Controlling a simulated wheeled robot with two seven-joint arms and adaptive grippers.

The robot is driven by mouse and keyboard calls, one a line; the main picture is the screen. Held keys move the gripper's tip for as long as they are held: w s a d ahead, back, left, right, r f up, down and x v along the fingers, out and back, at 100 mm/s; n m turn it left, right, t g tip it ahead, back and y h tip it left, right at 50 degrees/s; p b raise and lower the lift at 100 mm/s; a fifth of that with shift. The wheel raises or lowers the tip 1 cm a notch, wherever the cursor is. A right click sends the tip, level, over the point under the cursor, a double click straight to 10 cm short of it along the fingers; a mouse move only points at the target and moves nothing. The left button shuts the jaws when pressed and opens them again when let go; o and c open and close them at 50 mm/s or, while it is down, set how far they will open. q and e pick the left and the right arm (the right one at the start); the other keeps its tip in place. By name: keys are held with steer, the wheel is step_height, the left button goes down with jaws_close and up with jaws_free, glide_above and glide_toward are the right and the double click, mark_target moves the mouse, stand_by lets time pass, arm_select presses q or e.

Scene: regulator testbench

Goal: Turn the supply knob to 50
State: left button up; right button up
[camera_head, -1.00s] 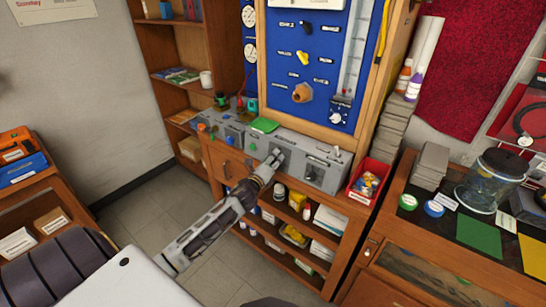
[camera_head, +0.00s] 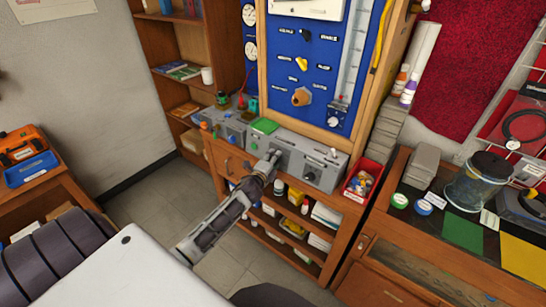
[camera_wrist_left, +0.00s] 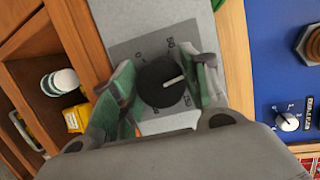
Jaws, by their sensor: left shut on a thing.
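The supply knob (camera_wrist_left: 163,86) is a round black knob with a white pointer line on a grey scale plate. The plate carries a 0 at its upper left, a 50 at its top and another number, hard to read, at its lower right. The pointer aims right, between the 50 and the lower-right number. My left gripper (camera_wrist_left: 162,88) is shut on the knob, with a green-padded finger on each side. In the head view my left gripper (camera_head: 271,162) is at the front of the grey bench unit (camera_head: 311,163), hiding the knob there. My right gripper is not in view.
A blue panel (camera_head: 314,50) with several knobs and a gauge rises behind the unit. A red bin (camera_head: 358,191) stands at the unit's right end. Shelves with bottles and boxes lie below. A green object (camera_head: 265,126) lies on top of the unit.

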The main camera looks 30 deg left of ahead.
arm_select(q)
steer(key=n+p, duration=0.2)
steer(key=p, duration=0.1)
steer(key=shift+r+n+g, duration=0.15)
steer(key=shift+n+g, duration=0.25)
steer(key=n+p, duration=0.2)
steer(key=p, duration=0.1)
steer(key=shift+n+g, duration=0.3)
steer(key=shift+f+n+h, duration=0.2)
steer(key=shift+n+h, duration=0.2)
steer(key=shift+n, duration=0.1)
steer(key=shift+n+g, duration=0.3)
steer(key=shift+n, duration=0.2)
steer(key=shift+n+h, duration=0.3)
steer(key=shift+n, duration=0.4)
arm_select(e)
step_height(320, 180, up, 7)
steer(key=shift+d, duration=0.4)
arm_select(q)
steer(key=shift+f, duration=0.1)
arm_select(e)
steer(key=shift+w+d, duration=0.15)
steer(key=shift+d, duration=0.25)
arm_select(q)
steer(key=o, duration=1)
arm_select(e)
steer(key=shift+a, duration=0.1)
